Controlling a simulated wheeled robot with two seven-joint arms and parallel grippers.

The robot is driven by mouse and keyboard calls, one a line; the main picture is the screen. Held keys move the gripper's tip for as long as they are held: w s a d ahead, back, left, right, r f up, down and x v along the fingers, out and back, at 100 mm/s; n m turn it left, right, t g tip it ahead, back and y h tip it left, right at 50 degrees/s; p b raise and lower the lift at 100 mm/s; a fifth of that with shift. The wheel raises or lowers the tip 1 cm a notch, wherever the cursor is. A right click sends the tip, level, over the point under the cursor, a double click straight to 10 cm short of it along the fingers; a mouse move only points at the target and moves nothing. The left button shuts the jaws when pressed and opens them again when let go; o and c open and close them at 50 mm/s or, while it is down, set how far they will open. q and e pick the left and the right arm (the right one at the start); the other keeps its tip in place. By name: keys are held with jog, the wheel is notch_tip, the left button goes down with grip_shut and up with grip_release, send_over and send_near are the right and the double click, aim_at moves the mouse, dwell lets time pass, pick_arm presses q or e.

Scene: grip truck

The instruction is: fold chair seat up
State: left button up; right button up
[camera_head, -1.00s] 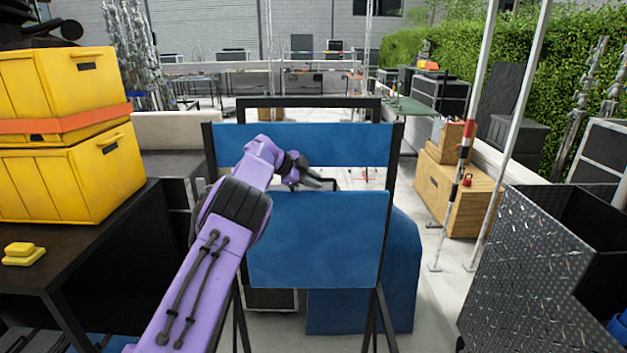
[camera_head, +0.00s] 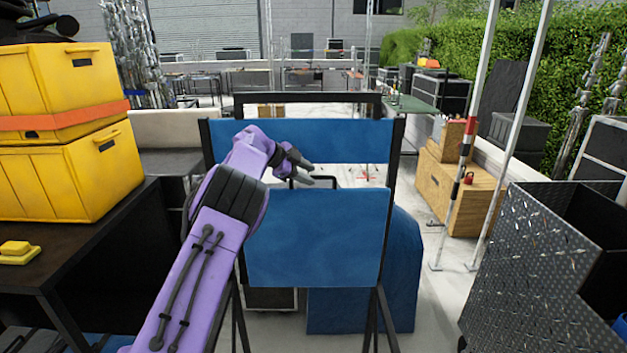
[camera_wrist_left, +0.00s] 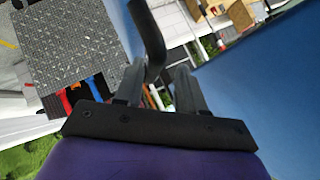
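The chair has a blue backrest (camera_head: 345,140) between two black posts and a blue seat panel (camera_head: 325,240) below it, in the middle of the head view. The panel's broad face is toward me; its exact tilt is hard to judge. My left gripper (camera_head: 309,173) is in the gap between backrest and seat, beside a thin black bar (camera_head: 325,179) above the seat's top edge. In the left wrist view the gripper (camera_wrist_left: 157,80) has its fingers apart, and a bent black bar (camera_wrist_left: 149,35) lies at the left finger. Contact is unclear. My right gripper is out of view.
Yellow crates (camera_head: 65,170) stand on a dark table at the left. A diamond-plate metal box (camera_head: 530,265) stands at the front right. A wooden box (camera_head: 460,195) and a pole are behind it. Blue cloth (camera_head: 405,270) hangs behind the chair. Pale floor shows right of the chair.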

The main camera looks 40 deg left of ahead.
pick_arm(q)
jog(key=b+v, duration=0.2)
jog(key=v, duration=0.5)
jog(key=shift+s+r, duration=0.3)
jog(key=shift+r, duration=0.05)
